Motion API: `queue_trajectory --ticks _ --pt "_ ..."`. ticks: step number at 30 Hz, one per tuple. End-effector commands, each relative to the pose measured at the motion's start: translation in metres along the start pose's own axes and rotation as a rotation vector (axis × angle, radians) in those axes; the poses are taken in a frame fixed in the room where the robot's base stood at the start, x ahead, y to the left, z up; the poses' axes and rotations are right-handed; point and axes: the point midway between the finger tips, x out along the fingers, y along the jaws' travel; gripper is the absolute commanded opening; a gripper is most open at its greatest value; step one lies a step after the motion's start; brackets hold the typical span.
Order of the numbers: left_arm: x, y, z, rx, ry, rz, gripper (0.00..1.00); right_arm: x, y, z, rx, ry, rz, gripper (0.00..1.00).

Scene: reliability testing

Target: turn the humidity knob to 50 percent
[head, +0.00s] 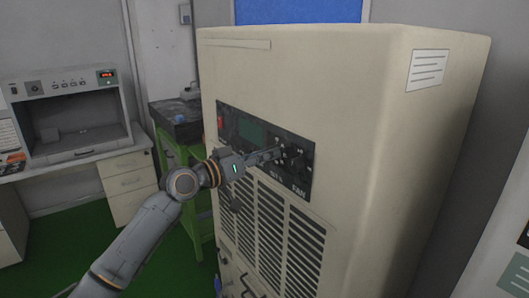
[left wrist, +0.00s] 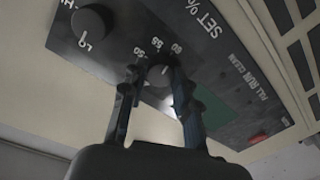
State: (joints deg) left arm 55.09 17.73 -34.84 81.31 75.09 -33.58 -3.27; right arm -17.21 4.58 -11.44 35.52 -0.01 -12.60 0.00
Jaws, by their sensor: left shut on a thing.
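The beige test cabinet (head: 300,80) has a dark control panel (head: 306,146) on its front. In the left wrist view the humidity knob (left wrist: 158,74) is a small dark round knob on this panel, below the upside-down "SET %" lettering. In the head view the fingers hide the knob. My right gripper is out of view.
A second knob (left wrist: 91,22), the fan knob, sits close beside it with LO and HI marks. The panel also has a green display (head: 250,131) and a red switch (head: 220,121). Vent slots (head: 270,220) lie below. A green stand (head: 172,150) and a desk are left.

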Motion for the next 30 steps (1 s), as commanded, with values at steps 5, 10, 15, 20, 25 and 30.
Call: queue_trajectory --ticks 5,10,15,20,25,30 --pt "0.000 0.001 -0.003 -0.166 -0.010 -0.002 0.00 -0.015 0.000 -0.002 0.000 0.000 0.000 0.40" --pt "0.000 0.002 -0.003 -0.329 -0.020 -0.004 0.00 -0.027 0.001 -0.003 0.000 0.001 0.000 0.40" --pt "0.000 0.002 -0.004 -0.491 -0.030 -0.006 0.00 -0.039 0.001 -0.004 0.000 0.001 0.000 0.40" --pt "0.000 0.002 -0.004 -0.643 -0.039 -0.008 0.00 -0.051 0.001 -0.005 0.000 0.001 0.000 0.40" --pt "0.000 0.001 -0.004 -0.804 -0.048 -0.010 0.00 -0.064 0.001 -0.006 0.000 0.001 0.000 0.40" --pt "0.000 0.001 -0.005 -0.961 -0.057 -0.012 0.00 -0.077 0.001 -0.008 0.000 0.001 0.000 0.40"
